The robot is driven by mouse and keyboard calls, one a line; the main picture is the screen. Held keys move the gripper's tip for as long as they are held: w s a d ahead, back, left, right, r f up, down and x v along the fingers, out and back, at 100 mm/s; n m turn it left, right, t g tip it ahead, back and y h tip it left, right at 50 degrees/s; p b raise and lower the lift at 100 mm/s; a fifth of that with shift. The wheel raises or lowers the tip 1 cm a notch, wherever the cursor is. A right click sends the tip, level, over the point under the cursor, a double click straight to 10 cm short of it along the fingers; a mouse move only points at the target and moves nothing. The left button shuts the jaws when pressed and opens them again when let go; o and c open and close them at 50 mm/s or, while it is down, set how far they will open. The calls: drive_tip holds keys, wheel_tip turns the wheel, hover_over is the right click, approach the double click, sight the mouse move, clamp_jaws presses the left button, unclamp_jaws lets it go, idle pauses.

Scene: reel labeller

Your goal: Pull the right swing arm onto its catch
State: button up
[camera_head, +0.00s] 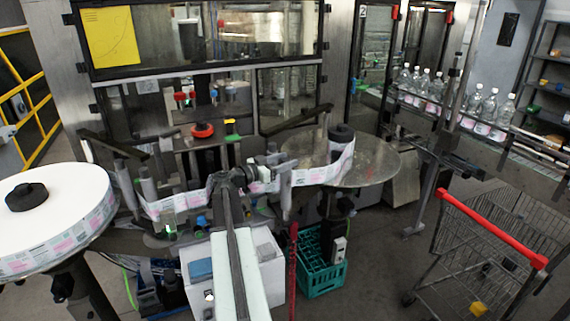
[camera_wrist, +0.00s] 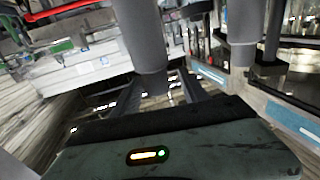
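My gripper (camera_head: 250,175) is at the end of my outstretched arm, among the grey upright rollers in the middle of the labeller. In the wrist view a grey roller (camera_wrist: 146,40) stands close in front of it, and another (camera_wrist: 242,35) is further right. The fingers are dark and mostly hidden, so I cannot tell whether they touch or hold anything. A dark bar (camera_head: 296,120), which looks like the right swing arm, slants up to the right behind the right reel plate (camera_head: 375,165). I cannot make out its catch.
A large white label reel (camera_head: 60,215) is at the left. The label web (camera_head: 195,198) runs among the rollers. A green crate (camera_head: 322,275) stands below, right of my arm. A cart with a red handle (camera_head: 490,228) is at the right, and bottles (camera_head: 485,108) line the conveyor.

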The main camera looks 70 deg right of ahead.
drive_tip(key=shift+s+a, duration=0.1)
drive_tip(key=v, duration=0.7)
drive_tip(key=shift+w+a, duration=0.3)
drive_tip(key=shift+f, duration=0.1)
